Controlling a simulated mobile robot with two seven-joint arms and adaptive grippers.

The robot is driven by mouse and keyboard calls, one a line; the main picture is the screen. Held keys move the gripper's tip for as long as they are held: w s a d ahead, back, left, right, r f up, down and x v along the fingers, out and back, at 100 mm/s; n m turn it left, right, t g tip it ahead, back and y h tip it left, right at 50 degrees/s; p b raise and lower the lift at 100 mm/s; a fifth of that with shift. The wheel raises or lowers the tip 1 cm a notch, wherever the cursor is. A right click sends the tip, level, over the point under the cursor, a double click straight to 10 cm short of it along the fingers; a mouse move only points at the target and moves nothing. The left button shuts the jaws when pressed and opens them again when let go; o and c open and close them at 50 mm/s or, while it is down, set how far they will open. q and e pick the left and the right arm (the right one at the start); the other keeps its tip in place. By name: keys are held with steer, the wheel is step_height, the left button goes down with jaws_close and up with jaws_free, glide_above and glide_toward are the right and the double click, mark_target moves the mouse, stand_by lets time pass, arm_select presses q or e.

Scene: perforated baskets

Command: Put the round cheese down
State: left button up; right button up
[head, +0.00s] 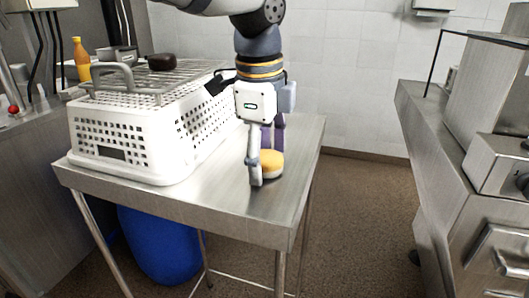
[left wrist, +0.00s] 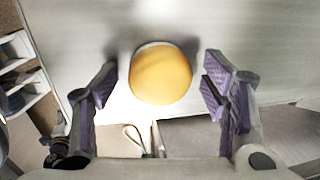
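The round cheese (head: 271,160) has a yellow-orange top and rests on the steel table (head: 225,196), near its right front part. In the left wrist view the cheese (left wrist: 161,75) shows as a full disc between the two purple-padded fingers. My left gripper (head: 266,166) points down over it, one finger in front and one behind. The left wrist view shows the gripper (left wrist: 158,82) open, with a clear gap between the cheese and each finger. My right gripper is in neither view.
A white perforated basket (head: 120,148) stands on the table left of the cheese, with a wire rack and a dark item (head: 162,62) on top. A yellow bottle (head: 82,60) stands behind. A blue barrel (head: 160,250) is under the table. A steel counter (head: 425,125) is at right.

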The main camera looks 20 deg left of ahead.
arm_select(q)
step_height(320, 180, up, 12)
steer(key=s, duration=0.1)
steer(key=shift+s, duration=0.35)
